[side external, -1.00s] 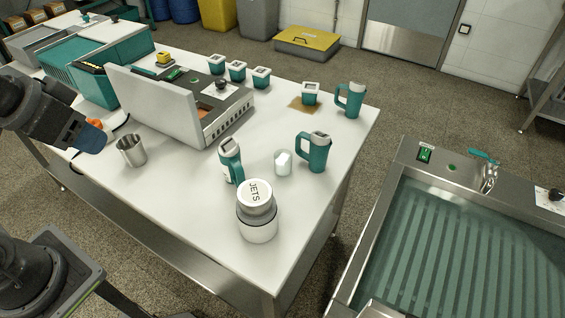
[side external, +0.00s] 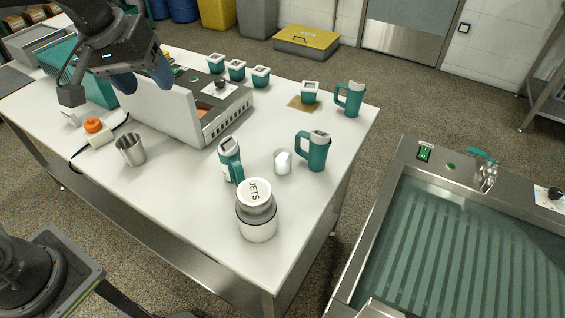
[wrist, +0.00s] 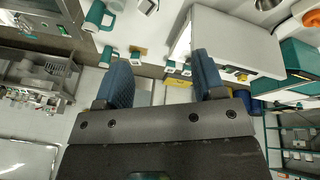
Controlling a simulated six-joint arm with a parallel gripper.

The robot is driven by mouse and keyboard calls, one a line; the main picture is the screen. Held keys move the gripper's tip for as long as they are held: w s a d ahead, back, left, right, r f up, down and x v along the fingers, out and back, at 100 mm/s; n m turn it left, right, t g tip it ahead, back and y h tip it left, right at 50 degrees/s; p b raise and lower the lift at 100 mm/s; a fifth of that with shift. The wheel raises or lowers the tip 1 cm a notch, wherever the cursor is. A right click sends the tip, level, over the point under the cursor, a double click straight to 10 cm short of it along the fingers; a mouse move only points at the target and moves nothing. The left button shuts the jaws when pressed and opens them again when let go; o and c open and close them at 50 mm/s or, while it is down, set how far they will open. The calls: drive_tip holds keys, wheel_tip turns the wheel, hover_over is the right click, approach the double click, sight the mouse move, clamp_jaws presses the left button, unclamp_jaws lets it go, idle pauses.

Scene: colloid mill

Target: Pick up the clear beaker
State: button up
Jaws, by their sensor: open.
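The clear beaker (side external: 283,162) is a small see-through cup with something white showing in it, upright on the white table between two teal-handled items. My gripper (side external: 143,80) is high over the back left of the table, above the white panel of the machine, far left of the beaker. Its two blue fingers are apart, with nothing held between them, as the wrist view (wrist: 162,78) also shows.
A teal mug (side external: 318,152) stands close right of the beaker, a teal handheld device (side external: 230,160) to its left and a white-lidded jar (side external: 257,212) in front. A steel cup (side external: 131,150) stands left. The machine's upright white panel (side external: 160,108) stands between. The front table middle is clear.

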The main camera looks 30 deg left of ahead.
drive_tip(key=w+d+f+n+g, duration=0.1)
drive_tip(key=w+d+n, duration=0.1)
drive_tip(key=w, duration=0.3)
drive_tip(key=w+d+f+n, duration=0.2)
drive_tip(key=w, duration=0.3)
drive_tip(key=n+g, duration=0.3)
drive_tip(key=n, duration=0.4)
hover_over(283, 162)
drive_tip(key=w+a, duration=0.2)
wheel_tip(283, 162, down, 16)
drive_tip(key=f, duration=0.7)
drive_tip(key=shift+w+d+f, duration=0.15)
drive_tip(key=shift+d+f, duration=0.2)
drive_tip(key=shift+f, duration=2.95)
drive_tip(key=shift+r, duration=0.1)
drive_tip(key=c, duration=0.7)
